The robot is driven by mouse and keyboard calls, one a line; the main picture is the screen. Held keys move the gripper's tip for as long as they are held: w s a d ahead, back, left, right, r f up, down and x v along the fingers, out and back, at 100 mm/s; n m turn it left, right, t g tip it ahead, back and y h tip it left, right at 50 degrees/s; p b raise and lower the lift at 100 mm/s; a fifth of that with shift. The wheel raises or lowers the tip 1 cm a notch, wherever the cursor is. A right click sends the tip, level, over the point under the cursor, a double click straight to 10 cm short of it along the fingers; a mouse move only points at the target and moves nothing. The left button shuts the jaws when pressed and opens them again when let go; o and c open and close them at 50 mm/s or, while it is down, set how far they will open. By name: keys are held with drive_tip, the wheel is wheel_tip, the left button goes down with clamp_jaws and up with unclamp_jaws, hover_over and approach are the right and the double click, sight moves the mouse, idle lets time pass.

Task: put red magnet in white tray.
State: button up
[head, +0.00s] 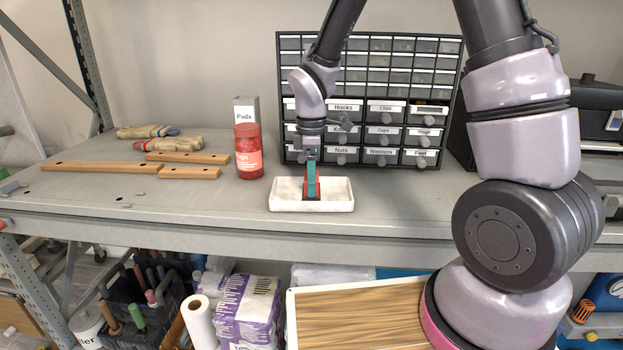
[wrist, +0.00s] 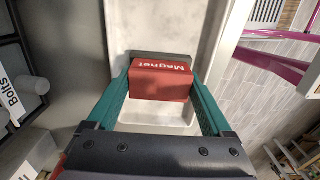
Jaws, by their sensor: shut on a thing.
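The red magnet (wrist: 160,83), a block with "Magnet" printed on it, is between the two teal fingers of my gripper (wrist: 163,105) in the wrist view. My gripper is shut on it. In the head view my gripper (head: 312,182) points down over the middle of the white tray (head: 340,196), and a little red shows at its fingertips. The white tray is a shallow rectangular tray on the grey shelf. The magnet is within the tray's outline; I cannot tell whether it touches the tray floor.
A labelled drawer cabinet (head: 375,75) stands just behind the tray. A red jar (head: 249,152) and a "Pads" box (head: 246,108) stand left of it. Wooden strips (head: 100,167) and gloves (head: 170,144) lie farther left. The shelf's front edge (head: 230,226) runs close before the tray.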

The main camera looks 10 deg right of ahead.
drive_tip(key=shift+f, duration=0.15)
drive_tip(key=o, duration=1.1)
drive_tip(key=s+d+r+m+t, duration=0.1)
drive_tip(key=d+r+m, duration=0.2)
drive_tip(key=r, duration=0.6)
drive_tip(key=s+d+r+m+t, duration=0.1)
drive_tip(key=d+r+m, duration=0.15)
drive_tip(key=r, duration=0.75)
drive_tip(key=s+d+r+m+t, duration=0.1)
drive_tip(key=s+d+r+m, duration=0.1)
drive_tip(key=s+d+m, duration=0.2)
drive_tip(key=s+d+r+m+t+y, duration=0.1)
drive_tip(key=s+d+r+m+t, duration=0.1)
drive_tip(key=m, duration=0.4)
drive_tip(key=s+d+r+m+t+y, duration=0.1)
drive_tip(key=s+d+r+m+t, duration=0.1)
drive_tip(key=s+d+r+m, duration=0.2)
drive_tip(key=shift+s+d+r+m, duration=0.1)
drive_tip(key=shift+s+d+m, duration=0.65)
drive_tip(key=shift+s+d, duration=0.35)
drive_tip(key=shift+a, duration=0.1)
